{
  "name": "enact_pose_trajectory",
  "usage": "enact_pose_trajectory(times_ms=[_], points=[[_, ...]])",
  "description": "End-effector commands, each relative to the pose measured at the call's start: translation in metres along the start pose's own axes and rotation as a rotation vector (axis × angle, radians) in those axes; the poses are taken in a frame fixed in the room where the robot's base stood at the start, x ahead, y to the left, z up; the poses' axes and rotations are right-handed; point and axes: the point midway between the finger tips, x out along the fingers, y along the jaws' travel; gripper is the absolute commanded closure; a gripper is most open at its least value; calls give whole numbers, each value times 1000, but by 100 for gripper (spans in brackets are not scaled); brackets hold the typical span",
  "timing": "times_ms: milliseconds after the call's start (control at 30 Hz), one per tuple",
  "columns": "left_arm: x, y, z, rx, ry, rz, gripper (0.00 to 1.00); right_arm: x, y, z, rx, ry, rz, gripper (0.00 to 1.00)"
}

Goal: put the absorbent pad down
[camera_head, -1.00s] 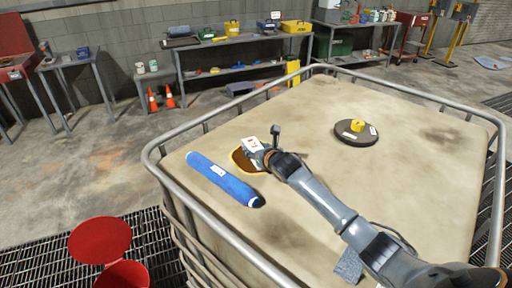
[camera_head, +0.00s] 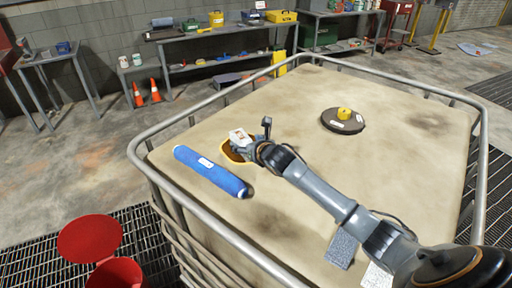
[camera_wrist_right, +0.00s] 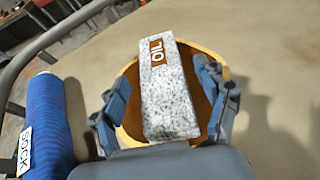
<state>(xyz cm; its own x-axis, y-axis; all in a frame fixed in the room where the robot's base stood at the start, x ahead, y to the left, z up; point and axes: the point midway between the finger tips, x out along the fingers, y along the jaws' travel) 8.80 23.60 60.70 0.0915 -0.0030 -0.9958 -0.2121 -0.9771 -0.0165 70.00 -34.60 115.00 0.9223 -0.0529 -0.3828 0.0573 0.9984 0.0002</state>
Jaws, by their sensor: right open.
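The absorbent pad (camera_wrist_right: 168,95) is a grey-white speckled block with a brown "OIL" label. In the right wrist view it lies between the two fingers of my right gripper (camera_wrist_right: 163,104), which is open, with gaps on both sides. The pad is over a round brown patch with a yellow-orange rim (camera_wrist_right: 128,75); its underside is hidden. In the head view the pad (camera_head: 240,136) shows at the end of my right arm, on the pale tank top (camera_head: 300,115). My left gripper is not in view.
A blue sock (camera_head: 210,171) lies left of the patch. A dark round lid (camera_head: 343,121) with a yellow cap is farther back. A grey speckled piece (camera_head: 341,249) lies near the front edge. A metal rail (camera_head: 210,98) surrounds the top. A red open bin (camera_head: 117,272) stands front left.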

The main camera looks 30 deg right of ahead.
Motion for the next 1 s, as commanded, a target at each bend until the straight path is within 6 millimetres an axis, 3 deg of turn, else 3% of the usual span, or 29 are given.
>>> enact_pose_trajectory(times_ms=[300,500,1000], points=[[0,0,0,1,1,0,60,-60,0,0,-6,0,0,25],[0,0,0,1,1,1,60,-84,0,0,-2,0,0,25],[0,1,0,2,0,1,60,-91,0,0,0,0,-1,25]])
